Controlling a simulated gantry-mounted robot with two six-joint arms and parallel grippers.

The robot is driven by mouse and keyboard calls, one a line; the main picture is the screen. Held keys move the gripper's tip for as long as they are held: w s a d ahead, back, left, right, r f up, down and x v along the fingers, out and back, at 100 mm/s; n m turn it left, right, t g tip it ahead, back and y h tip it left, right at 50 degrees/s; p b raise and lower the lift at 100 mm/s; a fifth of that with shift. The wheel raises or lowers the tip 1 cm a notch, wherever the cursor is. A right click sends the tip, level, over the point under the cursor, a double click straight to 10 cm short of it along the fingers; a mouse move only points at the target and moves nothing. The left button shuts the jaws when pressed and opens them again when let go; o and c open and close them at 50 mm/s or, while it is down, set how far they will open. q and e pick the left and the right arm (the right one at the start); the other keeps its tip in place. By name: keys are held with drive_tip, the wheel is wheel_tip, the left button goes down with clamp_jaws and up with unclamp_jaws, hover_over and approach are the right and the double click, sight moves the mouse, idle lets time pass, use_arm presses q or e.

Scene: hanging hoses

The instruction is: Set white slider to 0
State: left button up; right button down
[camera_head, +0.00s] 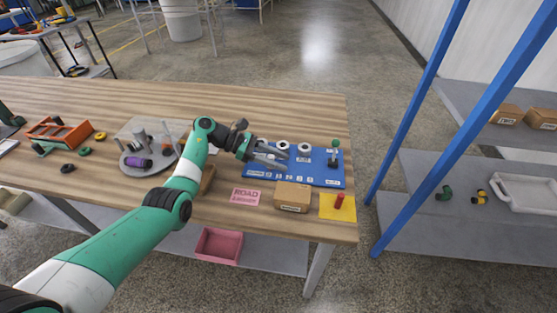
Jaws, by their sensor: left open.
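A blue panel (322,181) lies on the right part of the wooden table, with a row of small white marks along its front edge. Two round white pieces sit on its back part: one (283,146) near my gripper and another (304,148) to its right. I cannot tell which piece is the white slider or read its value. A green-topped lever (334,152) stands at the panel's right. My left gripper (284,160) is open over the panel's left part, its fingers pointing right, close to the nearer white piece. Contact cannot be made out. My right gripper is not in view.
A cardboard box (292,197), a pink ROAD card (246,197) and a yellow sheet with a red peg (339,202) lie in front of the panel. A grey round stand (134,172) is left of my arm. Blue posts (416,95) rise beyond the table's right edge.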

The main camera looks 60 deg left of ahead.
use_arm(q)
drive_tip(key=shift+o, duration=0.6)
drive_tip(key=shift+s+a+r, duration=0.15)
wheel_tip(320, 180, up, 4)
drive_tip(key=p, duration=0.3)
hover_over(245, 165)
drive_tip(key=shift+w+a, duration=0.1)
drive_tip(key=shift+w, duration=0.35)
drive_tip(key=shift+s+a, duration=0.25)
drive_tip(key=shift+s, duration=0.2)
